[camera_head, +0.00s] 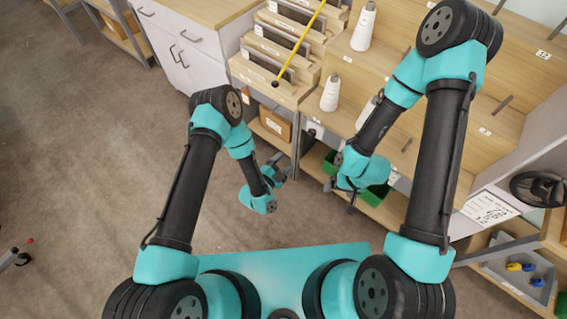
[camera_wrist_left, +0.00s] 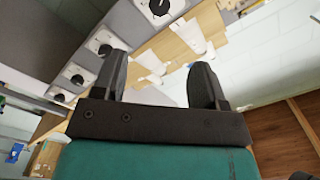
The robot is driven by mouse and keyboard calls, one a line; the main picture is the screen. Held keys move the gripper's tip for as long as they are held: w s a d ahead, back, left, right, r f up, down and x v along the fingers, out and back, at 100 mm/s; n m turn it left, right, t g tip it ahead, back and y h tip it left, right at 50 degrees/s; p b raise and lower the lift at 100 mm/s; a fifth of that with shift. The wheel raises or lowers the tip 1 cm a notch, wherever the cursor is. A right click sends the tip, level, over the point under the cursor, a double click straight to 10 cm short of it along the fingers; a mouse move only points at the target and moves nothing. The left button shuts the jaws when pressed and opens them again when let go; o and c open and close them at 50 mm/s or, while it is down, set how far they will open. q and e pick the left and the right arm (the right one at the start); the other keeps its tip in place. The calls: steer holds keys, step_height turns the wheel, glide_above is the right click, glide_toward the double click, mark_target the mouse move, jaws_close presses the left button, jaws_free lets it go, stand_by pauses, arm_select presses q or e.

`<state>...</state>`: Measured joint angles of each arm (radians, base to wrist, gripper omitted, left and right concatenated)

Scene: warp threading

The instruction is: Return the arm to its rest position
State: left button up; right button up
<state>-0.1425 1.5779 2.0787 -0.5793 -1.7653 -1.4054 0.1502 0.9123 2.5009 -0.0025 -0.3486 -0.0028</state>
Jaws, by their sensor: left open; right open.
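My left arm comes in from the left in the head view, bent at the elbow, with its gripper (camera_head: 277,172) held over the floor in front of the wooden workbench. In the left wrist view the left gripper (camera_wrist_left: 160,80) has its two dark fingers spread apart with nothing between them. My right arm reaches up and folds back, with its gripper (camera_head: 345,192) low in front of the bench's lower shelf. The right fingertips are small and partly hidden by the wrist in the head view. I see nothing held in it.
A stepped wooden rack (camera_head: 262,92) with a yellow rod (camera_head: 300,44) stands on the bench. White thread cones (camera_head: 330,94) stand beside it. A green bin (camera_head: 374,194) is on the lower shelf near my right gripper. White drawers (camera_head: 172,42) stand at the back left.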

arm_select(q)
steer(key=shift+w+a, duration=0.1)
stand_by(0.3)
steer(key=s+a+r+n+g+y, duration=0.1)
steer(key=a+n+g+y, duration=0.65)
steer(key=a, duration=0.75)
steer(key=s+a+r+n+g, duration=0.2)
steer(key=s+a+r+n, duration=0.1)
steer(key=s+a+n, duration=0.3)
steer(key=s+a+r+n+g, duration=0.3)
steer(key=s+a+n, duration=0.2)
steer(key=s+n, duration=0.2)
steer(key=shift+s+a+y, duration=0.35)
steer(key=shift+s+y, duration=0.1)
steer(key=shift+s, duration=0.3)
